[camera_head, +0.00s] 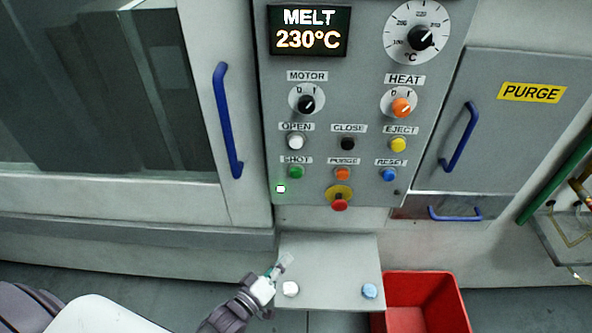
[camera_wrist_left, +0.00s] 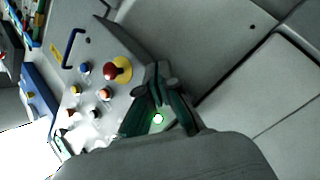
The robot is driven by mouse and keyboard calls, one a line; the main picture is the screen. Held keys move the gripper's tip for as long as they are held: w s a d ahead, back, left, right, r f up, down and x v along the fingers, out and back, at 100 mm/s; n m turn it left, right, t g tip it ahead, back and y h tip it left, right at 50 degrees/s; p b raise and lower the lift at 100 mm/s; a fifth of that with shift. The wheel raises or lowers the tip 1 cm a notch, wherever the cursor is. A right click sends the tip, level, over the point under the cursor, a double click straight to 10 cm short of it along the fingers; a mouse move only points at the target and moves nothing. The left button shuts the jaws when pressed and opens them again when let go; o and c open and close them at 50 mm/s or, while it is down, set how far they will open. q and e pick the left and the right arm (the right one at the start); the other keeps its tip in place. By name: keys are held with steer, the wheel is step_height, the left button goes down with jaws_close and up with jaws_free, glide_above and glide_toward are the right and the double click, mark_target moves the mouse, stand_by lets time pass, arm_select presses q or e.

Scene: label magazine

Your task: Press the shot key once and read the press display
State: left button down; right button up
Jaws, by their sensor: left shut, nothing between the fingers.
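The shot key (camera_head: 296,172) is a green round button under the SHOT label, at the lower left of the grey control panel. The display (camera_head: 310,31) at the panel's top reads MELT 230°C. My left gripper (camera_head: 285,262) is shut and empty, below the panel and apart from the key, over the grey shelf (camera_head: 330,258). I cannot make out the shot key in the wrist view.
A red emergency stop (camera_head: 340,205) sticks out below the orange purge key (camera_head: 343,173). A white button (camera_head: 291,289) and a blue button (camera_head: 369,290) are on the shelf. A red bin (camera_head: 425,295) stands right of it. A blue door handle (camera_head: 227,120) is left of the panel.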

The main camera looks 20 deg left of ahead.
mark_target(296, 173)
arm_select(q)
step_height(296, 173, up, 19)
steer(key=d+n+t+h+p, duration=0.1)
steer(key=d+n+t+h, duration=0.1)
steer(key=t+h, duration=0.1)
steer(key=shift+d+r+n+t+h, duration=0.15)
steer(key=shift+n+t+h, duration=0.25)
steer(key=shift+t, duration=0.4)
steer(key=shift+w, duration=0.15)
steer(key=w+a+b, duration=0.2)
steer(key=w, duration=0.6)
steer(key=shift+w+a+b, duration=0.15)
steer(key=shift+a+b, duration=0.15)
steer(key=shift+a, duration=0.05)
steer(key=shift+w+a, duration=0.15)
steer(key=shift+w, duration=0.25)
